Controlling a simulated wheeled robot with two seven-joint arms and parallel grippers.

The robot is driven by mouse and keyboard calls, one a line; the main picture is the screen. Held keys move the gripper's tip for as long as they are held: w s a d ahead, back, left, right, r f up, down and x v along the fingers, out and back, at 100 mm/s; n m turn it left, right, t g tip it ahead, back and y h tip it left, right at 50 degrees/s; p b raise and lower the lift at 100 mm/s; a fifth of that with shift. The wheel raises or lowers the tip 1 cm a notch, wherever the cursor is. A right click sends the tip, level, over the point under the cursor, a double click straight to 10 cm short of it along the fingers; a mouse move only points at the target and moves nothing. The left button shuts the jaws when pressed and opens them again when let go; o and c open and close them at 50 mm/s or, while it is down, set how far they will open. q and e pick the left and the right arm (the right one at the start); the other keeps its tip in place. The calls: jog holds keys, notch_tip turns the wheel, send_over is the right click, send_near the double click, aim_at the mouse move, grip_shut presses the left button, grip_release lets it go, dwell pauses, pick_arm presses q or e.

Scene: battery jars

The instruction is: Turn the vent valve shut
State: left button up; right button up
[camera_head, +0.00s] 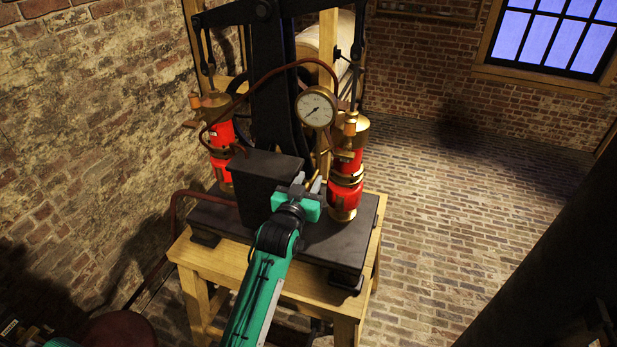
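My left arm reaches up from the bottom middle. Its gripper (307,183) is at the right side of a dark box (265,170) on the pump's base, left of the right red-and-brass cylinder (346,180). The two grey fingertips show a little apart, but I cannot tell whether anything is between them. I cannot make out the vent valve; the gripper may cover it. A round white gauge (316,108) with a brass rim is above the gripper, with a dark red pipe (262,78) arching near it. My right gripper is not in view.
The pump stands on a dark plate on a wooden table (230,268). A second red-and-brass cylinder (219,140) stands at the left, and a black upright (271,85) rises behind the box. A brick wall (75,120) is close on the left. The brick floor (460,220) at the right is clear.

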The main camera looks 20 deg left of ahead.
pick_arm(q)
jog(key=shift+w, duration=0.15)
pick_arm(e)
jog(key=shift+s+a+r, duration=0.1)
pick_arm(q)
grip_shut()
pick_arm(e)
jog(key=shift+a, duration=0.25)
pick_arm(q)
jog(key=m, duration=0.6)
jog(key=d+f+m, duration=0.1)
jog(key=m, duration=0.5)
jog(key=d+f+m+p, duration=0.1)
jog(key=m, duration=0.5)
jog(key=shift+d+f, duration=0.2)
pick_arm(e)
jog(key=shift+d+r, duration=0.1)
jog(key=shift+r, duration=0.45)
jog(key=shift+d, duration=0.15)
